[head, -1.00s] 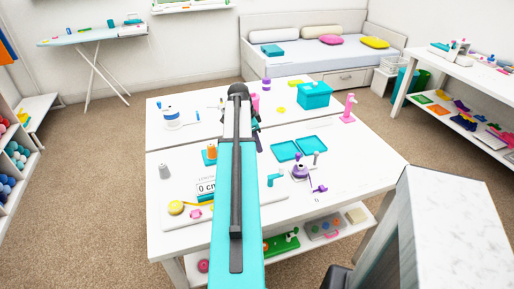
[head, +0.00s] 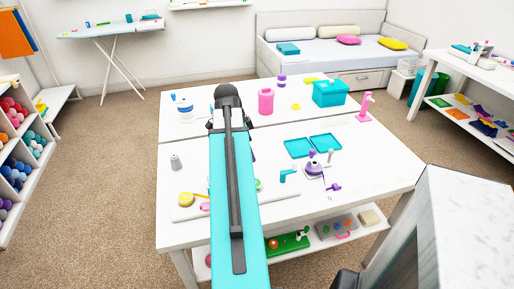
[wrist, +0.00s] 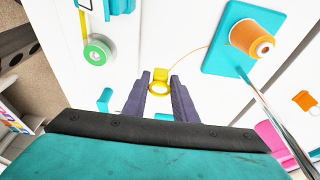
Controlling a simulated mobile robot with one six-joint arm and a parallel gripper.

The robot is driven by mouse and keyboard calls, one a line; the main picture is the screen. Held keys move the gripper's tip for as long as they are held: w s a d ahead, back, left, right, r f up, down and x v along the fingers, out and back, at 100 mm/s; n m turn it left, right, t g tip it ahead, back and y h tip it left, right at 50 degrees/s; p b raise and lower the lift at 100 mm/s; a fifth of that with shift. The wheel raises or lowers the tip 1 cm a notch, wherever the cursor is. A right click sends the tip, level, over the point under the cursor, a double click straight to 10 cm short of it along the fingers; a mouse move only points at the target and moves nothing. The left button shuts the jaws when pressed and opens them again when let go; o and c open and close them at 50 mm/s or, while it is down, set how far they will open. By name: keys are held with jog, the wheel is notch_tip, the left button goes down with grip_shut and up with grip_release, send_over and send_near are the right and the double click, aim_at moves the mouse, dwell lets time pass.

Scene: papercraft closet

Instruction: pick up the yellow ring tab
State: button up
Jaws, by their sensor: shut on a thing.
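The yellow ring tab (wrist: 160,84) shows in the wrist view between the tips of my gripper (wrist: 159,82), whose dark fingers are shut on it. A thin orange line runs from near the tab to an orange spool (wrist: 252,40) on a teal base (wrist: 225,50), to the upper right. In the head view my own arm hides the gripper, the tab and the spool.
A metal rod (wrist: 270,108) crosses on the right. On the white table (head: 365,160) stand a teal box (head: 331,94), a pink cup (head: 266,102) and a purple device (head: 315,167).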

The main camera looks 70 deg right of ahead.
jog(key=shift+w+a+r, duration=0.1)
jog(key=shift+w+a, duration=0.05)
jog(key=shift+a, duration=0.5)
jog(key=shift+w+a+r, duration=0.1)
jog(key=shift+w+a, duration=0.05)
jog(key=shift+a, duration=0.5)
